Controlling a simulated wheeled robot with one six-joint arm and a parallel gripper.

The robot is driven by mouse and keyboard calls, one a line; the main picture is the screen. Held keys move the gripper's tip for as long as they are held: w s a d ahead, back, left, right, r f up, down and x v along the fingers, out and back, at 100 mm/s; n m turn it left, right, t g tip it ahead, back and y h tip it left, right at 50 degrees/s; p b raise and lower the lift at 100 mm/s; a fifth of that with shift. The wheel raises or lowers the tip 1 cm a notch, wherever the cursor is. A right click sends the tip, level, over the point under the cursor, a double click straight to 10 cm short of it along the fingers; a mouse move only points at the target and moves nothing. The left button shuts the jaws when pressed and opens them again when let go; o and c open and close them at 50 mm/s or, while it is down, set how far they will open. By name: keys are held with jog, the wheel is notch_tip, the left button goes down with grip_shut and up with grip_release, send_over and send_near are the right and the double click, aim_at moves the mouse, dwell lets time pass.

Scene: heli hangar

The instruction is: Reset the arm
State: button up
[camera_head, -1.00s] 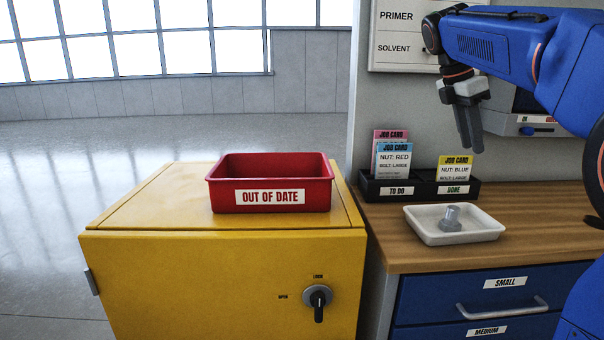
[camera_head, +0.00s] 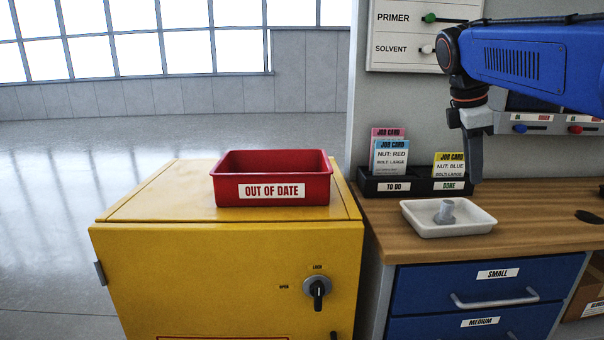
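My blue arm (camera_head: 535,58) reaches in from the right above the workbench. My gripper (camera_head: 475,180) points down, in front of the job card holder and just above and to the right of the white tray. Its fingers overlap from this side, so I cannot tell whether they are open or shut. Nothing shows held in it.
The white tray (camera_head: 468,229) on the wooden bench holds a grey bolt-like part (camera_head: 445,211). A black holder (camera_head: 383,187) has job cards in "TO DO" and "DONE". A red "OUT OF DATE" bin (camera_head: 221,190) sits on a yellow cabinet (camera_head: 165,200). Blue drawers (camera_head: 420,290) are below the bench.

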jog(key=s+a+f+m+t+y, duration=0.1)
jog(key=s+a+f+m, duration=0.2)
jog(key=s+f+m, duration=0.2)
jog(key=s+a+f+m+t+y, duration=0.1)
jog(key=s+f+m, duration=0.4)
jog(key=s+f, duration=0.5)
jog(key=s+a+f+m+t+y, duration=0.1)
jog(key=s+a+f+m, duration=0.3)
jog(key=s+f, duration=0.4)
notch_tip(320, 180, down, 4)
jog(key=shift+s+a+m+t+y, duration=0.3)
jog(key=shift+s+a+m, duration=0.05)
jog(key=shift+m, duration=0.05)
